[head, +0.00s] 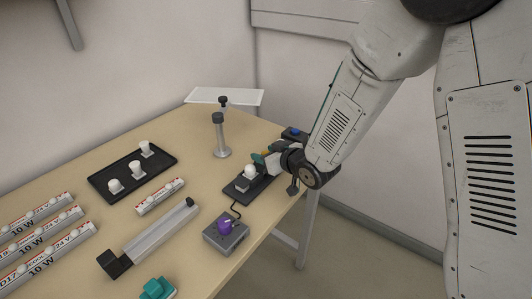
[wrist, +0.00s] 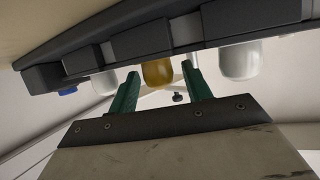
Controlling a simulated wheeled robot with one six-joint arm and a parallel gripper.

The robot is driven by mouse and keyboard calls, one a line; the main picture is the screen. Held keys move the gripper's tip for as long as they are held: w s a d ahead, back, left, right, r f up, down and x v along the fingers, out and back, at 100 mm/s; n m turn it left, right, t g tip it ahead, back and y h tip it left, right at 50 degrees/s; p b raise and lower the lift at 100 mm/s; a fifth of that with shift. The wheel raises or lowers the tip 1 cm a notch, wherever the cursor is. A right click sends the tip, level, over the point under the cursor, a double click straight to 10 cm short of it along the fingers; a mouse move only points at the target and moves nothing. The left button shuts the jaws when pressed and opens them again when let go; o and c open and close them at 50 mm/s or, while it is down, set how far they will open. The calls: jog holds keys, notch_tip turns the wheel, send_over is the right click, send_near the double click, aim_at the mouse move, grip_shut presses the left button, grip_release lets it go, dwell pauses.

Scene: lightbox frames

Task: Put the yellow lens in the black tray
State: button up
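The yellow lens (wrist: 158,73) sits in a dark rack (wrist: 210,35), between two white lenses, in the upside-down wrist view. My gripper (wrist: 160,82) is open, with its green fingers on either side of the yellow lens and a visible gap at each side. In the head view my gripper (head: 263,160) is at the rack (head: 234,191) near the table's right edge, where it mostly hides the yellow lens. The black tray (head: 152,168) lies at the back left of the table and has several white lenses on it, with bare surface around them.
A grey post (head: 220,138) stands between the tray and rack. A small white box (head: 160,196), a metal rail (head: 150,240) and a grey box with a purple knob (head: 226,236) lie in front. Labelled white boxes (head: 40,250) fill the left; a teal piece (head: 157,288) is near the front.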

jog(key=shift+v, duration=3.9)
